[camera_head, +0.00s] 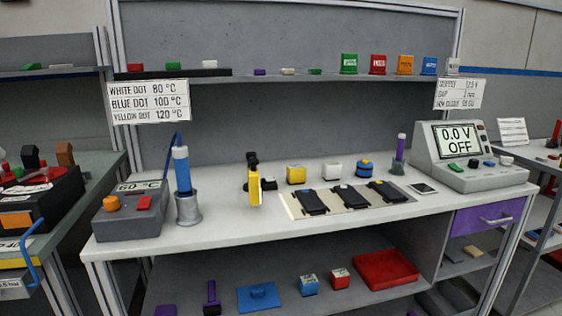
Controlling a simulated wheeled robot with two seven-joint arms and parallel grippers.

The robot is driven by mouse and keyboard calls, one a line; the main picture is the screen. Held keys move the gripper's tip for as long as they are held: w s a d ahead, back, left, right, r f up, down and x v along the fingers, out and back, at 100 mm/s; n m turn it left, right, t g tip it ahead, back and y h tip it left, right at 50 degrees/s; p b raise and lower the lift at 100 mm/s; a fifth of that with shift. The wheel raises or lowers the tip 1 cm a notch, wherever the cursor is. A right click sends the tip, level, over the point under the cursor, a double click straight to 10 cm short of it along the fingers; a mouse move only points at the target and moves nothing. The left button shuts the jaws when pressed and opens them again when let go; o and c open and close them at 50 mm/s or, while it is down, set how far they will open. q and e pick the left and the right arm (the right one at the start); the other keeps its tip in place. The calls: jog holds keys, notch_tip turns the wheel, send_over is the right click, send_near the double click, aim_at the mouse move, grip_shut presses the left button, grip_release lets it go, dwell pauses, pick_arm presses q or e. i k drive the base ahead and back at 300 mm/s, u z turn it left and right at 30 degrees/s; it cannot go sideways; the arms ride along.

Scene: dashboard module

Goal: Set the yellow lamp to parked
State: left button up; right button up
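A yellow upright thing with a black top (254,185), which looks like the yellow lamp, stands on the white bench (240,222) left of its middle. Its black head is at the top, and a dark piece sits just right of its stem. Its joint setting is too small to tell. Neither of my grippers shows in the head view.
Left of it are a blue-handled tool in a grey holder (187,209) and a grey 60 °C station (130,215). To the right are a yellow block (296,174), a mat with black devices (345,198) and a power supply (470,157) reading OFF. The front bench strip is clear.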

aim_at(254, 190)
jog(key=u, duration=1.4)
jog(key=i, duration=0.6)
jog(key=z, duration=1.75)
